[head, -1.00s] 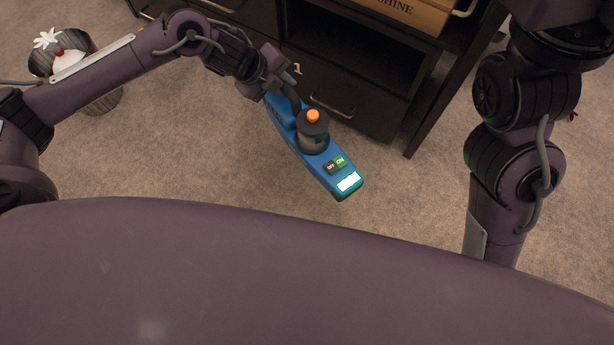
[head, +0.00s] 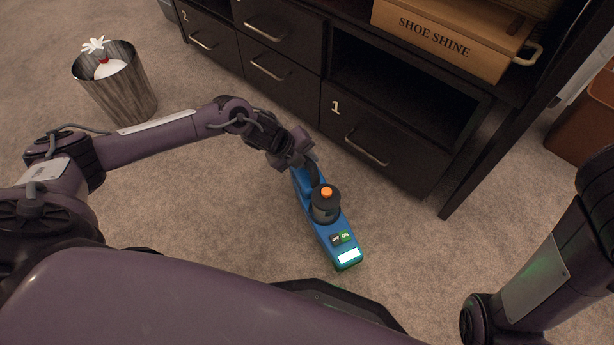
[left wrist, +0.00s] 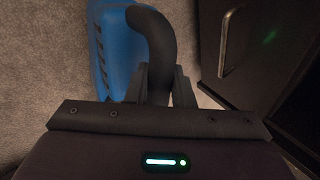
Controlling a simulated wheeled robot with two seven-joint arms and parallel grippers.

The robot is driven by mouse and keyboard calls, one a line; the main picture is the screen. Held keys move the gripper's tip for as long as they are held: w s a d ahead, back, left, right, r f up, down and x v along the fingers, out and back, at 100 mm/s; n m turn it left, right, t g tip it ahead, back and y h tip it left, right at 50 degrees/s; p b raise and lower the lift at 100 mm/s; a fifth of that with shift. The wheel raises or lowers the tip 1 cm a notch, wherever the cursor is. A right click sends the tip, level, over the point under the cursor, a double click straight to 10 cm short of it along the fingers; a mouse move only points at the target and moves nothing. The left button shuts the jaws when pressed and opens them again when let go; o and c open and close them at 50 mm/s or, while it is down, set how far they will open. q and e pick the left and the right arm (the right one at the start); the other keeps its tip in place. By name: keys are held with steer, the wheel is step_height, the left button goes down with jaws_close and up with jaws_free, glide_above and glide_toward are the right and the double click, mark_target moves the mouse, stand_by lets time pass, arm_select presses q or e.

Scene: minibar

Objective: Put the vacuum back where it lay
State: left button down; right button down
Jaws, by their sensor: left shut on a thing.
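The vacuum (head: 333,238) is a blue handheld body with a dark round canister, an orange button, small OFF and ON buttons and a glowing white panel. My left gripper (head: 308,164) is shut on its dark handle, in front of the dark cabinet. In the left wrist view the curved handle (left wrist: 152,38) runs between the fingers (left wrist: 158,84), with the blue body (left wrist: 112,45) beside it. I cannot tell whether the vacuum touches the carpet. My right gripper is out of view; only part of my right arm shows at the lower right.
The dark cabinet (head: 385,137) has numbered drawers and an open cubby (head: 405,85). A wooden shoe shine box (head: 440,38) sits on it. A wastebasket (head: 125,92) with white contents stands at the upper left. A brown bin (head: 588,120) is at the right. Carpet between is clear.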

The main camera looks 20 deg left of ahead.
mark_target(306, 171)
arm_select(q)
steer(key=shift+w+f+b, duration=0.1)
steer(key=shift+f+b, duration=0.2)
steer(key=shift+f, duration=0.35)
step_height(306, 171, down, 4)
steer(key=shift+r+b, duration=0.1)
steer(key=shift+b, duration=1.1)
steer(key=c, duration=1.3)
jaws_free()
steer(key=shift+o, duration=0.2)
